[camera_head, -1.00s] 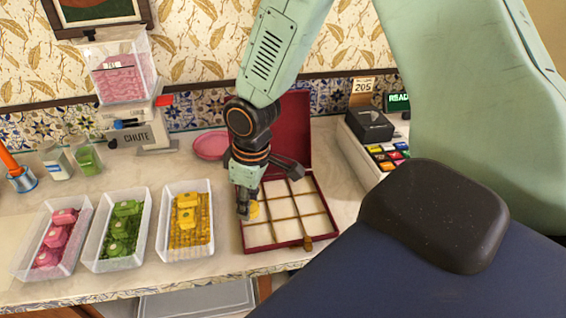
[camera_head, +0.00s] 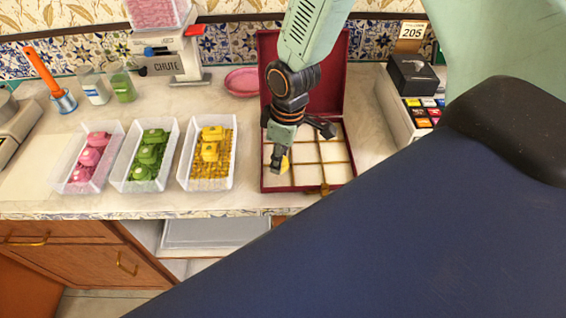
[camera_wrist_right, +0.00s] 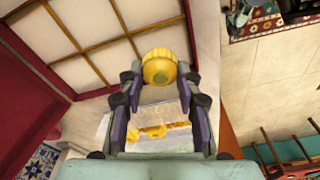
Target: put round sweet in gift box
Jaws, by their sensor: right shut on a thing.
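My right gripper (camera_head: 279,162) is shut on a round yellow sweet (camera_wrist_right: 159,68), which also shows in the head view (camera_head: 285,164) beside the fingers. The gripper points down over the left part of the gift box (camera_head: 268,186), a dark red box with its lid raised behind. Gold dividers split its pale inside into square compartments, and those I can see look empty. The sweet appears over the left column; I cannot tell its exact height. In the wrist view the box (camera_wrist_right: 72,17) lies beyond and left of the fingers. My left gripper is not in view.
Left of the box stand white trays of yellow (camera_head: 211,153), green (camera_head: 147,158) and pink sweets (camera_head: 90,160). A pink plate (camera_head: 243,82) and a dispenser (camera_head: 165,62) are behind. A till with a black box (camera_head: 413,75) stands right. The counter's front edge is close.

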